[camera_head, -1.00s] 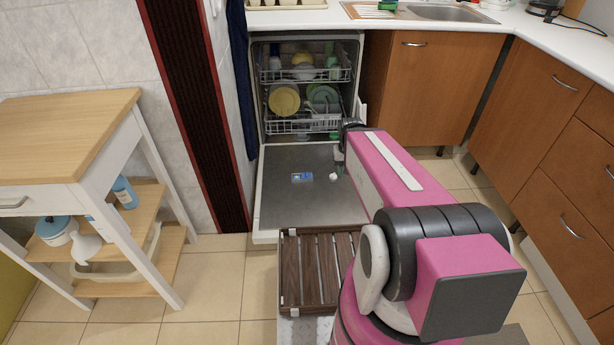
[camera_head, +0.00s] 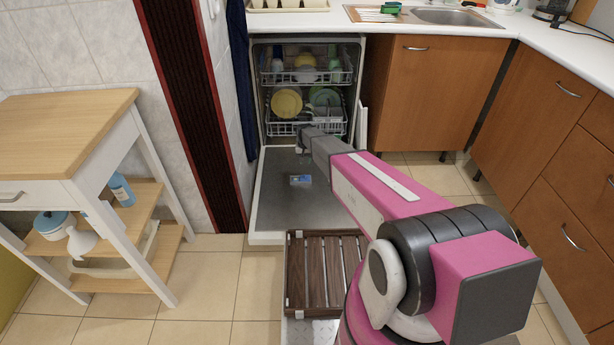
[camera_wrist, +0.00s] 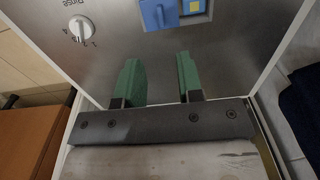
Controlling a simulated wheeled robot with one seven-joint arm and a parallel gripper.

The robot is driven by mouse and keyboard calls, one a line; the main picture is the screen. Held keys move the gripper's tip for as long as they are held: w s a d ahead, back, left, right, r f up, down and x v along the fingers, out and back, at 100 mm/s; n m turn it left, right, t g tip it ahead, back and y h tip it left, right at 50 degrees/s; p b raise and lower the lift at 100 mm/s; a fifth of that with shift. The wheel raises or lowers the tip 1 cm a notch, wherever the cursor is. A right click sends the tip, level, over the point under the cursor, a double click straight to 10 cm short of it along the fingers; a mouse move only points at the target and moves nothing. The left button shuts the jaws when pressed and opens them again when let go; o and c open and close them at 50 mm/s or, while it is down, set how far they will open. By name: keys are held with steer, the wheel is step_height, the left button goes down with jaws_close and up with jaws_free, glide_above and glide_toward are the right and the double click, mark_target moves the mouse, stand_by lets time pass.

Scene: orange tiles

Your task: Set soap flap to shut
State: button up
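The soap dispenser (camera_head: 300,180) sits in the inner face of the lowered dishwasher door (camera_head: 275,205). In the wrist view its blue flap (camera_wrist: 158,14) is at the top edge, beside an open compartment (camera_wrist: 194,6) with a yellow piece inside. The flap looks open, off to the left of the compartment. My gripper (camera_wrist: 158,60) has two green fingers spread apart with nothing between them. The fingers point toward the flap and appear short of it. In the head view my wrist is over the far part of the door, and the fingers are hard to make out.
A rinse dial (camera_wrist: 81,28) is on the door left of the flap. Racks with dishes (camera_head: 305,105) fill the dishwasher behind the door. A wooden trolley (camera_head: 75,130) stands at left, and cabinets (camera_head: 420,95) stand at right.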

mark_target(305, 176)
step_height(305, 176, down, 11)
steer(key=shift+r, duration=0.1)
stand_by(0.5)
steer(key=shift+c, duration=0.3)
jaws_close()
